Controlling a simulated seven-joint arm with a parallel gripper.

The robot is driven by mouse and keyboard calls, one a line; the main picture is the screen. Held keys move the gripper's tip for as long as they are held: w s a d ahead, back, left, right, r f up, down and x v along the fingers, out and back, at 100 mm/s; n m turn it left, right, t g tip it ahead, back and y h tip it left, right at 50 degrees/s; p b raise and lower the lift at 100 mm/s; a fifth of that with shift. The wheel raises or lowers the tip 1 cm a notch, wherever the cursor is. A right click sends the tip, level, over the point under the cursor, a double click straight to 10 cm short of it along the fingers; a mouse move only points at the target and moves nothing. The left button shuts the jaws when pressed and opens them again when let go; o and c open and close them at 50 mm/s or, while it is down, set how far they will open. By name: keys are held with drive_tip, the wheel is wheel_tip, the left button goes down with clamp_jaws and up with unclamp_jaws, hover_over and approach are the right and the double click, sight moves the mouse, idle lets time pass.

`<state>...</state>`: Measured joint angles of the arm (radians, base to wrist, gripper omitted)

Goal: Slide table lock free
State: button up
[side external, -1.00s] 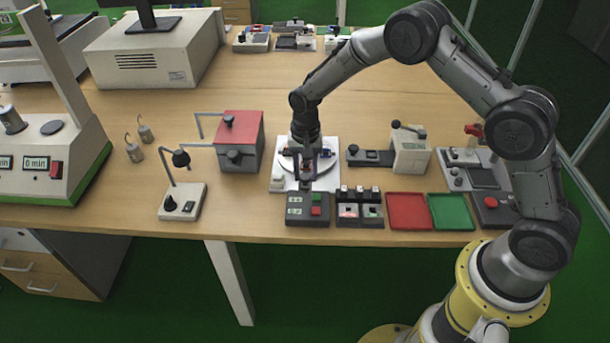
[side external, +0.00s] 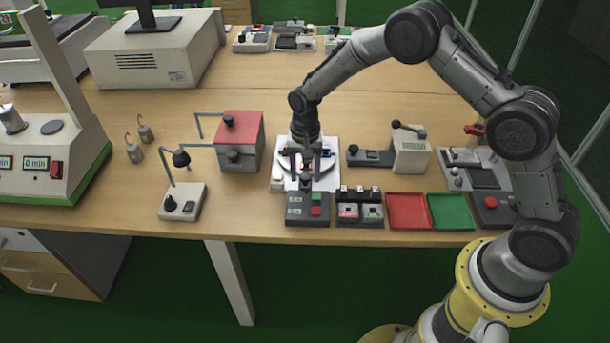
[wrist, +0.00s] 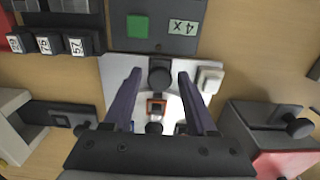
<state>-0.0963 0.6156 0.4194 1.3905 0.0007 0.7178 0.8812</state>
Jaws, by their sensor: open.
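The white device with a round turntable (side external: 330,183) stands on the bench beneath my gripper (side external: 304,182). In the wrist view, my gripper (wrist: 159,76) is open, its two dark fingers spread over the white base (wrist: 115,75). A round black knob (wrist: 160,76) lies between the fingertips, with a visible gap on both sides. A small orange-framed part (wrist: 155,107) sits on the turntable, further back between the fingers. A white block (wrist: 209,79) is beside the right finger. I cannot tell for certain which part is the lock, and my gripper hides part of the turntable.
A dark box with green and red buttons (side external: 307,208) stands directly in front. Red (side external: 408,211) and green (side external: 449,211) trays are to the right. A red-topped box (side external: 240,140) is close on the left, and a lever device (side external: 409,150) on the right.

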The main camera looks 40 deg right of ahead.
drive_tip(key=shift+r, duration=2.45)
wheel_tip(320, 180, up, 5)
drive_tip(key=w+t, duration=0.1)
wheel_tip(320, 180, up, 9)
drive_tip(key=t, duration=0.2)
hover_over(305, 176)
drive_tip(key=d, duration=0.1)
drive_tip(key=s+d+r+n+t, duration=0.1)
drive_tip(key=s+d+r+t, duration=0.1)
drive_tip(key=s+r, duration=0.95)
drive_tip(key=s+d+r+n+t, duration=0.1)
drive_tip(key=s+r+n, duration=0.2)
drive_tip(key=s, duration=1.1)
drive_tip(key=s+f+n, duration=0.5)
drive_tip(key=s+f, duration=0.1)
drive_tip(key=s, duration=0.1)
drive_tip(key=shift+s+d, duration=0.2)
drive_tip(key=shift+d, duration=0.1)
